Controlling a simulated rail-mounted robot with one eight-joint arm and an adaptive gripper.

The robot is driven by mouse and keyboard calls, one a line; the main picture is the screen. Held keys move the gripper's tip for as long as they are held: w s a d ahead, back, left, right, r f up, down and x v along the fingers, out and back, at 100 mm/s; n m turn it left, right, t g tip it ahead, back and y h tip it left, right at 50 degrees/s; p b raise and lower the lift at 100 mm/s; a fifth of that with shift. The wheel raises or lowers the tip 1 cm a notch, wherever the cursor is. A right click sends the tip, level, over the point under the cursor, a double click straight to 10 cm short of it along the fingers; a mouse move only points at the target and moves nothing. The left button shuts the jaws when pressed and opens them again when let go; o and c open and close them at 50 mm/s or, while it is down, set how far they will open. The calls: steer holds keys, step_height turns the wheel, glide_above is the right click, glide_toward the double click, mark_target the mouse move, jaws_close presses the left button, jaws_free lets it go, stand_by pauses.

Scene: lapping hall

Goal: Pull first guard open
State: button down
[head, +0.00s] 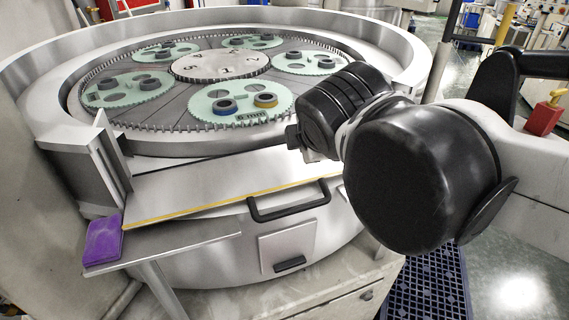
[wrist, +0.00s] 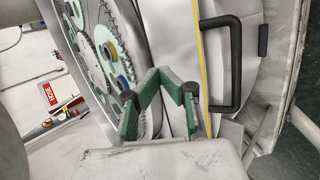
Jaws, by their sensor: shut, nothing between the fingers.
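The guard (head: 220,180) is a pale flat panel with a yellow front edge, lying across the front of the round lapping machine. A black U-shaped handle (head: 290,203) stands off its front side. In the wrist view the guard (wrist: 180,45) runs up the middle, with the handle (wrist: 238,65) to its right. My gripper (wrist: 162,76) has green fingers, shut and empty. In that picture its tips lie left of the handle, apart from it, over the panel and the machine ring. In the head view my dark wrist covers the panel's right end, and the fingers cannot be made out.
The toothed ring (head: 150,125) and green carrier discs (head: 240,104) lie behind the guard. A metal bracket (head: 112,160) stands at its left end, above a purple block (head: 103,240) on a narrow shelf (head: 190,246). A smaller black handle (head: 290,264) sits on a lower plate.

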steer(key=s+a+r+n+g+h+p, duration=0.1)
steer(key=s+a+r+n+g+p, duration=0.15)
steer(key=a+r+g+p, duration=0.45)
steer(key=g, duration=0.3)
glide_above(285, 211)
steer(key=shift+m, duration=0.35)
steer(key=f, duration=1.3)
steer(key=shift+w+a+p, duration=0.2)
steer(key=shift+w+p, duration=0.05)
steer(key=shift+p, duration=0.15)
steer(key=shift+f, duration=0.1)
steer(key=shift+s+d+f+t+b, duration=0.1)
steer(key=shift+s+f+t+b, duration=0.05)
steer(key=shift+f+b, duration=0.4)
steer(key=shift+s+d+f+t+b, duration=0.15)
steer(key=shift+f+b, duration=0.2)
steer(key=shift+f, duration=0.35)
steer(key=shift+a+f+b, duration=0.1)
steer(key=shift+f+b, duration=0.35)
steer(key=shift+f, duration=0.2)
steer(key=shift+r, duration=0.1)
steer(key=shift+r, duration=0.1)
